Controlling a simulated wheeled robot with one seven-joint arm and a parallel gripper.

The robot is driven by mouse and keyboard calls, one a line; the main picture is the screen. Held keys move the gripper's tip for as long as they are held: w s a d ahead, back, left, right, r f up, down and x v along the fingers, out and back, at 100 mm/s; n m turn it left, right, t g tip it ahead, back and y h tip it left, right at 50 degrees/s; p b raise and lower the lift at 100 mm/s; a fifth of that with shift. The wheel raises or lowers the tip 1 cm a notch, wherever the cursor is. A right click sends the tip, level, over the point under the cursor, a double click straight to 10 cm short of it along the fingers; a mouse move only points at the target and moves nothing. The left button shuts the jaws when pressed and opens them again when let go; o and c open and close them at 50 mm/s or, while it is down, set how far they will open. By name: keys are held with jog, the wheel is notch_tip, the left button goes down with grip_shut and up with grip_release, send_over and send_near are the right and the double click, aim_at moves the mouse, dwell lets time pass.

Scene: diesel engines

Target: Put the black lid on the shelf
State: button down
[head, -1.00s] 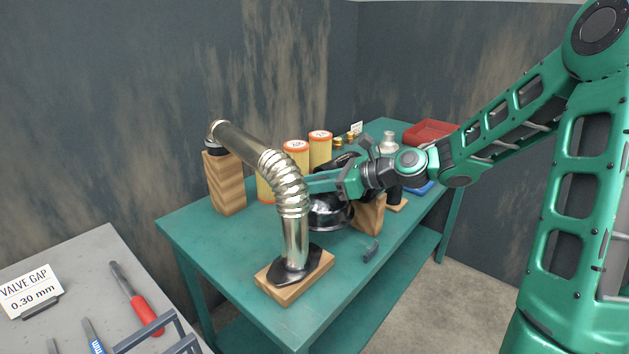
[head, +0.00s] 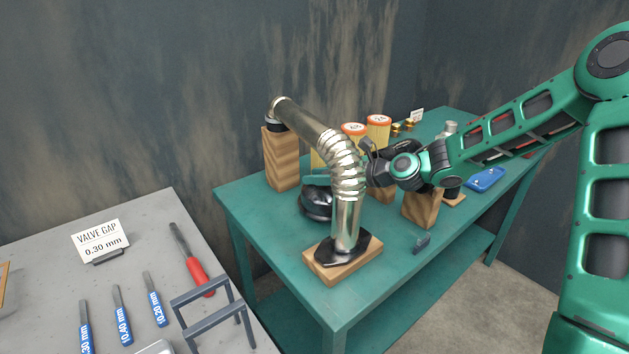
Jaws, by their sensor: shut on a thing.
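The black lid (head: 316,204) is a glossy, dark rounded piece low over the green table (head: 283,254). It shows to the left of the metal pipe's upright leg, and the pipe covers its right part. My gripper (head: 318,181) reaches leftward behind the pipe and is shut on the lid. Only a bit of green finger shows above the lid; the rest of the grip is hidden. I cannot tell whether the lid touches the tabletop. A green lower shelf (head: 388,318) runs under the table, and its visible part is bare.
The bent metal pipe (head: 345,178) stands in front of my gripper, its foot on a wooden base (head: 330,285). A tall wooden block (head: 281,160), orange-topped filters (head: 378,121) and another wooden block (head: 421,210) stand close by. A grey bench (head: 130,290) holds tools.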

jog(key=shift+w+a+f, duration=0.45)
jog(key=shift+a+f, duration=0.25)
jog(key=shift+f, duration=0.05)
jog(key=c, duration=1.4)
grip_release()
jog(key=shift+f, duration=0.1)
jog(key=shift+o, duration=0.2)
jog(key=shift+d, duration=0.1)
